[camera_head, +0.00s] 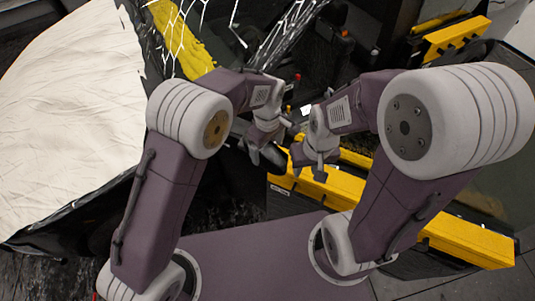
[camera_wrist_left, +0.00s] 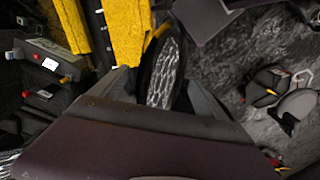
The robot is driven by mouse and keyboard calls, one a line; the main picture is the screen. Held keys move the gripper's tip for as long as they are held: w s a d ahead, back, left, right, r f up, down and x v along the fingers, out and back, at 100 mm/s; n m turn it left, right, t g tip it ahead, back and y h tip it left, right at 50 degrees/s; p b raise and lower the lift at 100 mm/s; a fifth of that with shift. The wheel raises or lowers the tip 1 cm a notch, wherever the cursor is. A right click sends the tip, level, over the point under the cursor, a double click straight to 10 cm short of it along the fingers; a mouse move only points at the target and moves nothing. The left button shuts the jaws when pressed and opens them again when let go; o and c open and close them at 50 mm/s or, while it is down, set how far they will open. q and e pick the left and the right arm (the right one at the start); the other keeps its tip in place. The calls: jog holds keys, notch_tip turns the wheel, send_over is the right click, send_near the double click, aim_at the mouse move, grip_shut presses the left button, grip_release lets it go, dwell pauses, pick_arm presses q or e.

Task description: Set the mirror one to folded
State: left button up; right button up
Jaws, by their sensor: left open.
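The mirror shows in the left wrist view (camera_wrist_left: 163,75) as a dark oval housing with a pale, mottled reflective face. It stands edgewise beside the yellow door frame. My left gripper (camera_wrist_left: 160,92) is open, with one finger on each side of the mirror; I cannot tell whether either finger touches it. In the head view my left gripper (camera_head: 264,157) is near the middle, over the dark gap by the car, and the mirror is mostly hidden there. My right gripper (camera_head: 312,168) is just to its right, above the yellow door; its jaw opening is unclear.
The yellow-edged door (camera_head: 350,187) runs below and right of the grippers. A large pale sheet (camera_head: 70,110) covers the left side. A small dark box with a white label (camera_wrist_left: 48,62) is at left in the wrist view. Small tools (camera_wrist_left: 285,95) lie on the dark floor.

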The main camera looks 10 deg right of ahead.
pick_arm(q)
notch_tip(320, 180, up, 6)
jog(key=shift+f+b, duration=0.2)
jog(key=shift+b, duration=0.3)
